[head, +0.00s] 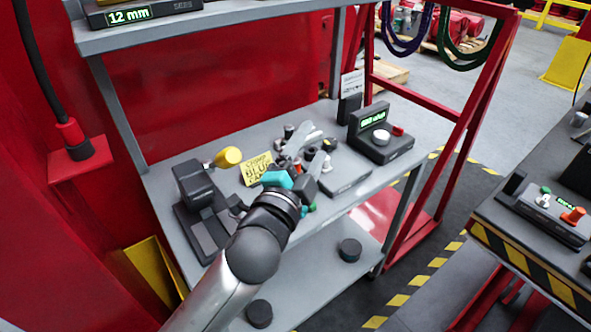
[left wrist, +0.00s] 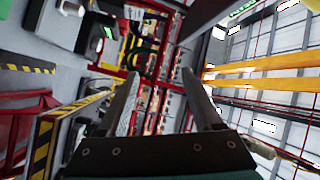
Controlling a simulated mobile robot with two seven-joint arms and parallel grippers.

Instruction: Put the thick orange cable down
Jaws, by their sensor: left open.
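I cannot make out a thick orange cable in either view. My left gripper (head: 309,154) is over the grey workbench (head: 178,158), above a cluster of small parts. Its two grey fingers are spread apart. The left wrist view shows the same gripper (left wrist: 164,76) with an empty gap between its fingers. Purple (head: 396,46) and green (head: 462,58) cables hang from the red rack at the upper right. My right gripper is in neither view.
Another table with a control box (head: 546,213) stands at the right. Open floor lies between.

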